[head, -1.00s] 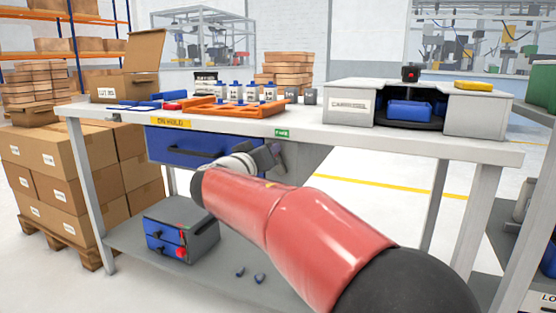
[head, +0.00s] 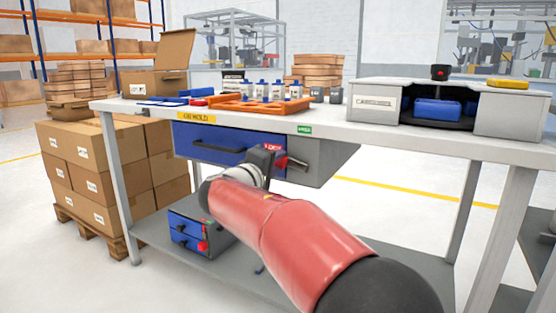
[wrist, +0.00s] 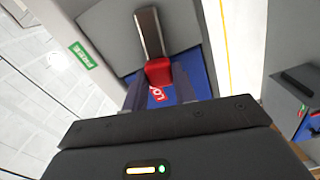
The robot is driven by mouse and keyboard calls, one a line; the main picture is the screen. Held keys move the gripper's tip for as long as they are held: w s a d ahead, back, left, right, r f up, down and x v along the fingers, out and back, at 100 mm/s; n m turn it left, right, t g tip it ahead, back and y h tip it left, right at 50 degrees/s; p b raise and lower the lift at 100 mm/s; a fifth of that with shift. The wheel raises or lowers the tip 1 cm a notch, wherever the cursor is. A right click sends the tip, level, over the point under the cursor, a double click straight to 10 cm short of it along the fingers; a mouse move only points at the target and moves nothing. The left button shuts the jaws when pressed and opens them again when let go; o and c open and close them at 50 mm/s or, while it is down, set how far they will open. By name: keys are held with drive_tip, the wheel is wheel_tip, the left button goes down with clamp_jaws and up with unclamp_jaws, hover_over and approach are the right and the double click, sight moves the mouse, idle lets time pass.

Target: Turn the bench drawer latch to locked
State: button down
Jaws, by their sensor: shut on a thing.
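The bench drawer (head: 215,148) has a blue front with a dark bar handle and hangs closed under the bench top. Its latch, a red block with a metallic bar, sits at the right of the front and shows in the wrist view (wrist: 158,72). In the head view the red latch (head: 281,162) is small, beside my gripper (head: 268,163). In the wrist view my gripper (wrist: 157,88) has its two dark fingers on either side of the red block, shut on it. A red label with white letters (wrist: 157,95) shows between the fingers, partly hidden.
The bench top (head: 415,139) holds an orange tray (head: 262,106) and a grey unit with a blue bin (head: 437,111). A grey and blue box (head: 188,233) stands on the lower shelf. Stacked cartons (head: 85,170) are left of the bench.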

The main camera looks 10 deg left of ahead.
drive_tip(key=shift+a+f+n, duration=0.1)
drive_tip(key=shift+f+n, duration=0.5)
drive_tip(key=shift+n, duration=0.5)
drive_tip(key=shift+f, duration=0.1)
drive_tip(key=c, duration=1.1)
unclamp_jaws()
drive_tip(key=v, duration=0.8)
drive_tip(key=shift+w, duration=0.1)
